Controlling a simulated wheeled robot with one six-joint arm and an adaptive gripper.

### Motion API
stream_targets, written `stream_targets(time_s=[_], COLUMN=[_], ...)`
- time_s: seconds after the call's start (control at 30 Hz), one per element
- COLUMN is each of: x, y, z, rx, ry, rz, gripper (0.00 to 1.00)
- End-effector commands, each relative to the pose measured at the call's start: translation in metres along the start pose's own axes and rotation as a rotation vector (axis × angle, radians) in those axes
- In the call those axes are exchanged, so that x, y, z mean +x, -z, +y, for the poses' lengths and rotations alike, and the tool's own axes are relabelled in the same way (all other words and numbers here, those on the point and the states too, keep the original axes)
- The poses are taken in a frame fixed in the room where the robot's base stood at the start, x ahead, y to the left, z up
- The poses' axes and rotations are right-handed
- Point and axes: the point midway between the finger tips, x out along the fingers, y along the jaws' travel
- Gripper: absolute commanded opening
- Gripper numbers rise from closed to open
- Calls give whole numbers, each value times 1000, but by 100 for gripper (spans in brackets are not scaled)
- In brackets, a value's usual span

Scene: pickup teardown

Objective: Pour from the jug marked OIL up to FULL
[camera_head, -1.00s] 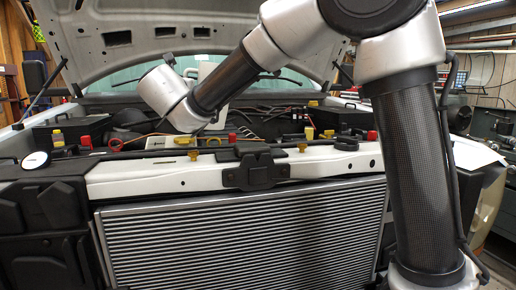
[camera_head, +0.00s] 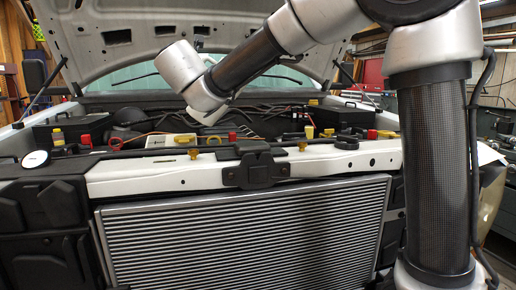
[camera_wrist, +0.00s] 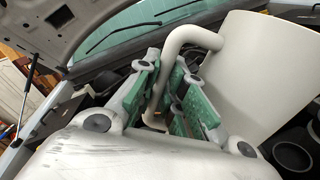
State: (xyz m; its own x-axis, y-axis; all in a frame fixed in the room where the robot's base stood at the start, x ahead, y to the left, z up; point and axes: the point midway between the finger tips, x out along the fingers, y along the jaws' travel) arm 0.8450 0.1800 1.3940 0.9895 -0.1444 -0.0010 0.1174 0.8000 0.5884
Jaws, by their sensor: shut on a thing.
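A cream-white jug (camera_wrist: 265,75) fills the right of the wrist view, with its tubular handle (camera_wrist: 190,35) between the green-padded fingers. My gripper (camera_wrist: 172,112) is shut on this handle. The jug looks slanted in the wrist view. No marking shows on the visible side of it. In the head view, a small pale part, probably the jug (camera_head: 210,117), shows below my wrist over the engine bay; my arm hides the rest. I cannot see any oil, spout or FULL mark.
The raised hood (camera_head: 110,38) hangs above the bay. Along the front lie a yellow cap (camera_head: 184,139), a red cap (camera_head: 232,138), another yellow piece (camera_head: 309,132) and a round white gauge (camera_head: 35,159). A dark round opening (camera_wrist: 292,157) shows beside the jug.

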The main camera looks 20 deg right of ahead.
Motion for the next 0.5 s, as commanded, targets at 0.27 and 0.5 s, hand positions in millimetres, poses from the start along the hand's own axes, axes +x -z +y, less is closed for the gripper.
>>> stream_targets(time_s=[0.27,0.5], x=[0,0], y=[-2,-1], z=[-5,-7], rx=[72,98], ry=[-1,-1], rz=[-3,-3], gripper=[0,0])
